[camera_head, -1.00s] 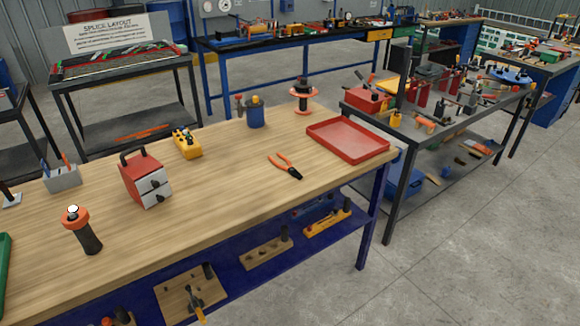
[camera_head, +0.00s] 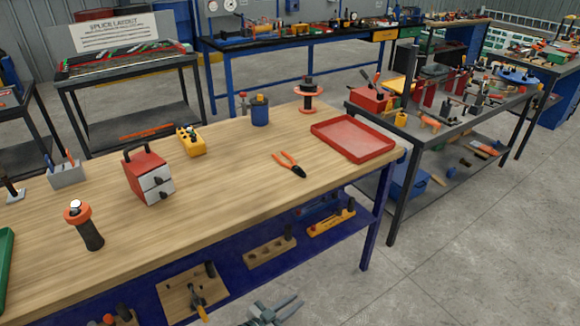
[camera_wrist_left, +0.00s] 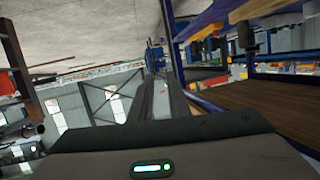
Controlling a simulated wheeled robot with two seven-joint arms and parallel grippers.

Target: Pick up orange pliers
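The orange pliers (camera_head: 289,164) lie flat on the wooden workbench (camera_head: 225,190), left of the red tray. Their orange handles point up and left, and their dark jaws point down and right. My left gripper (camera_head: 283,304) shows at the bottom edge of the head view, in front of the bench and well apart from the pliers. Its grey fingers look parted, with nothing seen between them. The left wrist view shows the fingers (camera_wrist_left: 160,98) from behind, and the pliers cannot be made out there. My right gripper is not in view.
A red tray (camera_head: 353,139), a blue cup (camera_head: 260,110) and an orange-and-black spool (camera_head: 308,95) stand beyond the pliers. A red drawer box (camera_head: 147,176) and an orange-topped black tool (camera_head: 84,225) stand left. A lower shelf (camera_head: 225,272) holds blocks. The bench around the pliers is clear.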

